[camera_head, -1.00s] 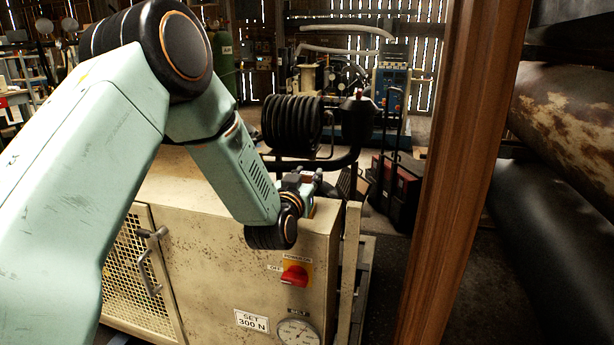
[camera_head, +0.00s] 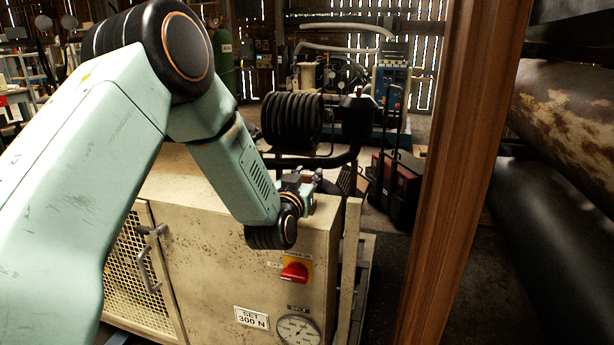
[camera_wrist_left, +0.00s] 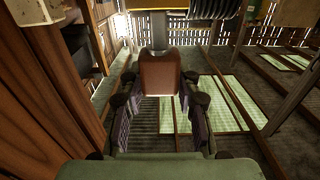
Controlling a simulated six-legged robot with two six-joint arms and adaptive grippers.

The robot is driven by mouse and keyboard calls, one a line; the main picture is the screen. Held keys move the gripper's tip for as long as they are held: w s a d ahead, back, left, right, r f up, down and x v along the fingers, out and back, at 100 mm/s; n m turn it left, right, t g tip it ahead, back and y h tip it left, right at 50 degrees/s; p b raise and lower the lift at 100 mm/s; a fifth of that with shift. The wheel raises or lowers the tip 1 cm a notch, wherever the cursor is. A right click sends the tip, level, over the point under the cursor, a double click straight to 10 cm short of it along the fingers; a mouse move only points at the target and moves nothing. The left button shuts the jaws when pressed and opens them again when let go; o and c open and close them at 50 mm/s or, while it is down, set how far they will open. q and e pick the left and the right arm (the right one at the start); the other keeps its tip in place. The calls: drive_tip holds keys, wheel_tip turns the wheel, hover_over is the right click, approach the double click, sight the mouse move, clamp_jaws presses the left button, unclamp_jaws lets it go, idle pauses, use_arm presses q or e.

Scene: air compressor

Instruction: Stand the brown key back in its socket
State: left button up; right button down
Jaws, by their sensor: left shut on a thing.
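The brown key (camera_wrist_left: 160,76) shows in the left wrist view between the two fingers of my left gripper. Its broad brown head faces the camera and a grey shank extends from it toward the top of the picture. In the head view my left gripper (camera_head: 311,179) is at the right end of the cream cabinet's top, close to that surface. It is shut on the key, which is mostly hidden there by the wrist and fingers. I cannot make out the socket in either view. My right gripper is not in view.
The cream cabinet (camera_head: 215,235) has a red switch (camera_head: 294,272), a gauge (camera_head: 298,329) and a mesh door (camera_head: 137,275). Black coils (camera_head: 292,122) stand behind the gripper. A wooden post (camera_head: 455,170) rises at the right. Pipes (camera_head: 560,200) lie beyond it.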

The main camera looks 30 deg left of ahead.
use_arm(q)
drive_tip(key=shift+f+b, duration=0.8)
drive_tip(key=shift+f, duration=0.4)
idle(0.6)
drive_tip(key=o, duration=1.2)
drive_tip(key=shift+o, duration=0.2)
drive_tip(key=v, duration=1.2)
drive_tip(key=shift+f, duration=0.1)
drive_tip(key=s+d+f+g+h, duration=0.1)
drive_tip(key=s+d+f+g, duration=0.25)
drive_tip(key=f, duration=0.35)
drive_tip(key=s+d+f+g+h, duration=0.2)
drive_tip(key=s+f+g, duration=0.15)
drive_tip(key=f, duration=0.35)
drive_tip(key=s+d+f+g+h, duration=0.1)
drive_tip(key=s+d+f+g, duration=0.1)
drive_tip(key=s+f, duration=0.4)
drive_tip(key=s+d+f+m+g, duration=0.1)
drive_tip(key=s+f+g, duration=0.3)
drive_tip(key=s, duration=0.7)
drive_tip(key=s+d+f+m+g, duration=0.1)
drive_tip(key=s+f+g, duration=0.3)
drive_tip(key=s+f, duration=0.5)
drive_tip(key=shift+s+d, duration=0.55)
drive_tip(key=shift+s, duration=0.55)
